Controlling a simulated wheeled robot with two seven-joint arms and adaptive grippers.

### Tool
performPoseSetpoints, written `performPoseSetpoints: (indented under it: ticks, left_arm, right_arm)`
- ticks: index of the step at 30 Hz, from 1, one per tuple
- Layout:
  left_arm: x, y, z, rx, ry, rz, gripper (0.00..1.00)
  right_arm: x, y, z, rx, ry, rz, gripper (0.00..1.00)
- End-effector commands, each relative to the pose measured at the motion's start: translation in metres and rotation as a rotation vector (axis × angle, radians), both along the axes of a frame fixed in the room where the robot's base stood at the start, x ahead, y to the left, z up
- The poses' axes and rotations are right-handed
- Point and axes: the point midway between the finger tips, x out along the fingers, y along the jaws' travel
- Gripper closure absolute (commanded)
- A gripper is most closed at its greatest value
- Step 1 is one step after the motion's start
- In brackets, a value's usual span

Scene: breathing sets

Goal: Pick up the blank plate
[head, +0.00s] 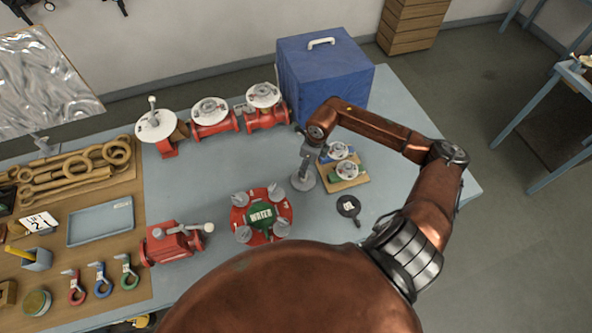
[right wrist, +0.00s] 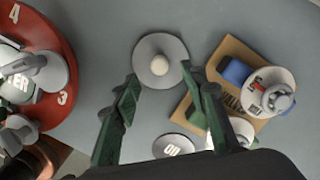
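A round grey plate with a knob (head: 302,182) lies on the blue-grey table; in the right wrist view (right wrist: 148,73) its pale knob faces me. A dark round paddle with a short handle and a white mark (head: 348,207) lies to its right; its marked disc shows in the right wrist view (right wrist: 174,147). Neither is labelled blank, so I cannot tell for certain which is the blank plate. My right gripper (head: 305,165) is over the knobbed plate. Its fingers (right wrist: 160,77) are apart and empty, with the knobbed plate just beyond their tips. My left gripper is not in view.
A wooden board with small valves (head: 348,186) is close to the right gripper. A red round valve wheel (head: 262,232) stands to the left. A blue box (head: 325,75) and red valves (head: 212,115) stand behind. Bare table lies at the right.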

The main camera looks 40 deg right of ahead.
Motion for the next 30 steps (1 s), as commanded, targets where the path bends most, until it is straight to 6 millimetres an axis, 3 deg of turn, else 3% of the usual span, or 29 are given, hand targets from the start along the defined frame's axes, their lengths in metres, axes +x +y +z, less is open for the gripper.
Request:
performPoseSetpoints:
  ticks: [6, 10, 16, 21, 26, 30]
  left_arm:
    - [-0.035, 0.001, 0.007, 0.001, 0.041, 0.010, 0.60]
    - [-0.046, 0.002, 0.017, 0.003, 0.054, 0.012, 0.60]
    - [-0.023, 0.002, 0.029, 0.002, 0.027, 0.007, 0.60]
    - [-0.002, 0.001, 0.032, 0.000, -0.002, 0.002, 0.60]
    - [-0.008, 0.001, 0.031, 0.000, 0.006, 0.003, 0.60]
    - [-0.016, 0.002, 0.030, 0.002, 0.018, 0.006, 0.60]
  right_arm:
    - [0.006, 0.004, -0.023, 0.004, 0.004, 0.002, 0.60]
    - [0.008, 0.005, -0.037, 0.004, 0.008, 0.000, 0.60]
    - [0.012, 0.005, -0.065, 0.003, 0.005, 0.000, 0.60]
    - [0.012, 0.004, -0.075, 0.000, 0.004, 0.000, 0.60]
    - [0.012, 0.004, -0.075, -0.001, 0.003, 0.000, 0.60]
    - [0.012, 0.004, -0.075, 0.000, 0.004, 0.000, 0.69]
